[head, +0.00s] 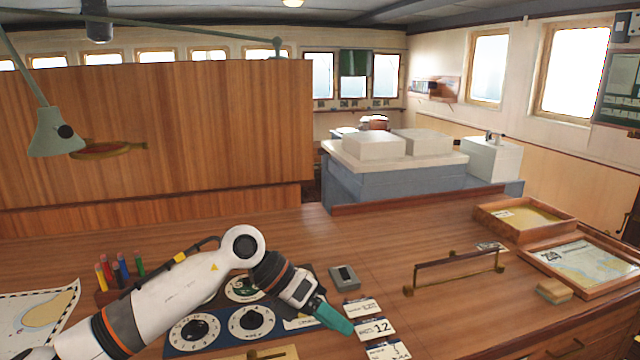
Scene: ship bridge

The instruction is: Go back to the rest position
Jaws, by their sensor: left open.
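My left arm comes in from the lower left and reaches over the wooden chart desk (310,230). My left gripper (334,318) has teal fingers and points down to the right. It is over the right edge of a blue panel with dials (192,333), close to some white number cards (375,328). I see nothing held in it. The arm and gripper hide part of the panel. I cannot tell how high the fingertips are above the desk. My right gripper is not in view.
A small grey box (344,278) lies just beyond the gripper. Colored pens (122,268) stand in a holder at left, behind a chart (38,318). A brass-ended rail (456,270) and framed chart trays (525,216) are at right. A lamp (54,132) hangs upper left.

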